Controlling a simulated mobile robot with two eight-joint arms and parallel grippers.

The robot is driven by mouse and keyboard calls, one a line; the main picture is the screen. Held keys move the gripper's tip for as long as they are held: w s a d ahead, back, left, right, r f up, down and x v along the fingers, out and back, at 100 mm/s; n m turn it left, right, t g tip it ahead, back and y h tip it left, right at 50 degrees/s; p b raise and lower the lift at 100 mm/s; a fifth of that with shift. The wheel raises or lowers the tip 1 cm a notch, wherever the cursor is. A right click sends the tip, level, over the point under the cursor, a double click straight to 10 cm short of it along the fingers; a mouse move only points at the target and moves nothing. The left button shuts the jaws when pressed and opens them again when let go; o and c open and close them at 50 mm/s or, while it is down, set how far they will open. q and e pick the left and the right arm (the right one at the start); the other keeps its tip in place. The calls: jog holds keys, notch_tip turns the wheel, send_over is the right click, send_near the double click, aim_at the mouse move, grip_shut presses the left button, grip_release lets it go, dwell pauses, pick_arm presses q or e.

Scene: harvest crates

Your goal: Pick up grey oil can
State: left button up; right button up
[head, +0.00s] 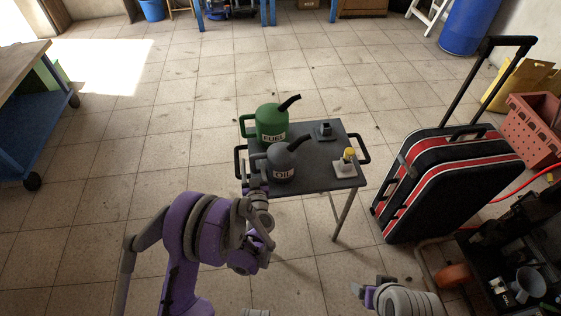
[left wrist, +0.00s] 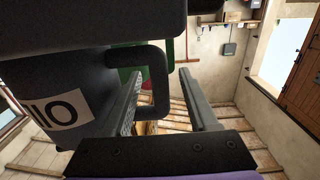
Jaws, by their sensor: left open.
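The grey oil can (head: 283,163) stands on the small dark table, its OIL label facing me. In the head view my left gripper (head: 256,184) is at the table's near left edge, partly hidden by my arm.
A green fuel can (head: 270,122) stands just behind the oil can. A small dark object (head: 325,131) and a pale block with a yellow top (head: 345,166) are on the table's right. A black and red suitcase (head: 450,170) stands right of the table (head: 318,181). Floor to the left is clear.

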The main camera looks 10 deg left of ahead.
pick_arm(q)
grip_shut()
dwell(1.4)
